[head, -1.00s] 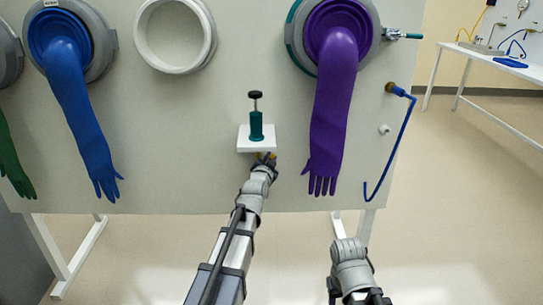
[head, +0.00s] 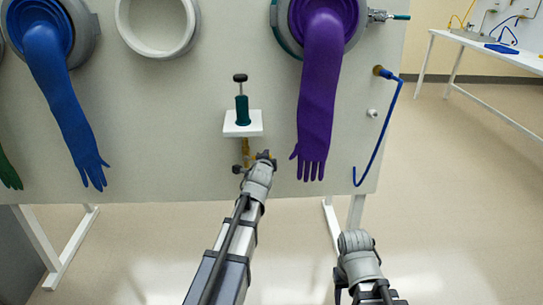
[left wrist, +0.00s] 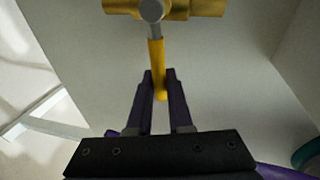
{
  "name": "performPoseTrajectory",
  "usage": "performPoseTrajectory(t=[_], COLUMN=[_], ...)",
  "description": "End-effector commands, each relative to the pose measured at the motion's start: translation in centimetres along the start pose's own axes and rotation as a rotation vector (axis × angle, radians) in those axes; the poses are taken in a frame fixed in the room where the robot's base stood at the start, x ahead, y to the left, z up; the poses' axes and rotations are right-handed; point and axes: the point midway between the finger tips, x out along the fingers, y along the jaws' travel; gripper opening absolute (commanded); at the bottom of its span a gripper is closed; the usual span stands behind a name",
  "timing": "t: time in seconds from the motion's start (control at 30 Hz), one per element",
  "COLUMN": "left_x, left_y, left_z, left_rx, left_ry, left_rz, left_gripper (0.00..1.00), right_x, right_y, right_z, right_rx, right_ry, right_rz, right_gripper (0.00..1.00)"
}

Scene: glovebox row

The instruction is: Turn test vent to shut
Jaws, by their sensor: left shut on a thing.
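The test vent, a brass valve (head: 246,150), hangs on the panel below a small white shelf. In the left wrist view its brass body (left wrist: 190,8) crosses the top edge. Its lever, a grey stem with a yellow sleeve (left wrist: 156,60), runs down from the body between my fingers. My left gripper (head: 264,155) is to the right of the brass pipe. In the left wrist view my left gripper (left wrist: 159,88) is shut on the yellow lever near its lower end. In the head view my gripper hides the lever. My right arm shows at the bottom; its gripper cannot be made out.
A purple glove (head: 318,100) hangs close on the right, a blue glove (head: 62,110) farther left. A blue hose (head: 384,140) hangs at the panel's right edge.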

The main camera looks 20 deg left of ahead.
Motion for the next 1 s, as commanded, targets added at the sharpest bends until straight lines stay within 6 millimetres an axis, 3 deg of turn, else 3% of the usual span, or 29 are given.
performPoseTrajectory(t=[0.8,0.83,1.0], left_x=[0.03,0.03,0.05], left_y=[0.67,0.68,0.64], left_z=[1.17,1.17,1.15], left_rx=[0.096,0.096,0.096], left_ry=[-0.033,-0.033,-0.032], left_rz=[0.014,0.014,0.013], left_gripper=[0.00,0.21,0.41], right_x=[0.44,0.44,0.44], right_y=[-0.03,-0.03,-0.03], right_z=[-0.03,-0.03,-0.03], right_rx=[0.000,0.000,0.000], right_ry=[0.000,0.000,0.000], right_rz=[0.001,0.001,0.001], right_gripper=[0.50,0.50,0.50])
